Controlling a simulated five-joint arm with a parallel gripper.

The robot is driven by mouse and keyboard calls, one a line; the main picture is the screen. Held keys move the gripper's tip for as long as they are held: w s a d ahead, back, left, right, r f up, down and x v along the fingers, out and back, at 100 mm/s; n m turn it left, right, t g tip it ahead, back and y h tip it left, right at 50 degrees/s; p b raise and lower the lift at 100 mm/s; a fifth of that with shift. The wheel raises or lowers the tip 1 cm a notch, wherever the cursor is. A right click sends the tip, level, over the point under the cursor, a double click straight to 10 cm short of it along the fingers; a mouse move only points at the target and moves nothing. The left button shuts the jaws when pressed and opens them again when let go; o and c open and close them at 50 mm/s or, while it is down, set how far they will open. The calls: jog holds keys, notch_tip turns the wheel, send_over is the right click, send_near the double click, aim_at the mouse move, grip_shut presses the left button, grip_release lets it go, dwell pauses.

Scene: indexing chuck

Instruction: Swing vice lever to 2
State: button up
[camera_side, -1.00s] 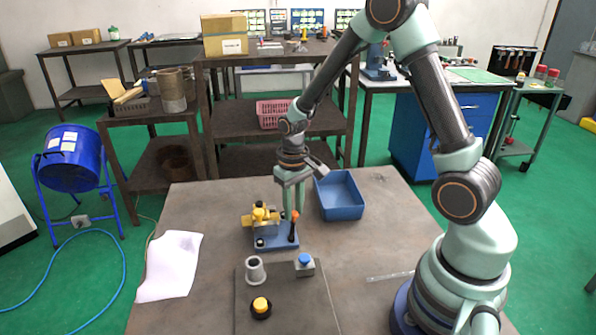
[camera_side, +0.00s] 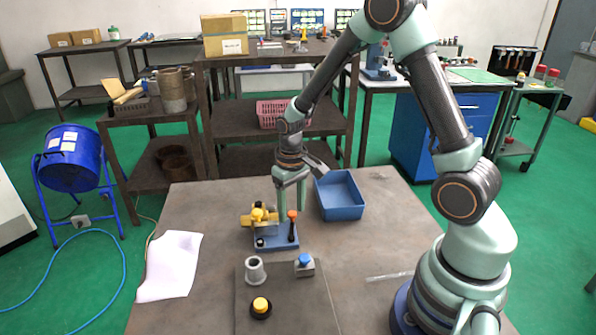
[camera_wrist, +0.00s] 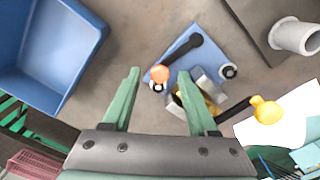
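A small fixture with a blue base (camera_side: 275,243) stands on the table, and its clamp has yellow parts (camera_side: 258,214). A second black lever with a yellow knob (camera_wrist: 265,110) sticks out from the clamp in the wrist view. My gripper (camera_side: 291,212) is open just above the fixture. In the wrist view, the orange knob appears between my spread fingertips (camera_wrist: 159,72), with no visible contact. No position numbers are legible.
A blue bin (camera_side: 340,196) stands behind and right of the fixture. A dark plate (camera_side: 288,300) in front carries a grey cylinder (camera_side: 255,270), a blue-topped block (camera_side: 305,264) and a yellow button (camera_side: 261,305). White paper (camera_side: 170,265) lies left. The table between is clear.

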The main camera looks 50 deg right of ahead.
aim_at(292, 213)
notch_tip(292, 213, up, 12)
dwell(0.6)
jog(key=shift+r, duration=0.1)
notch_tip(292, 213, down, 12)
jog(key=n, duration=1.8)
grip_shut()
dwell(1.1)
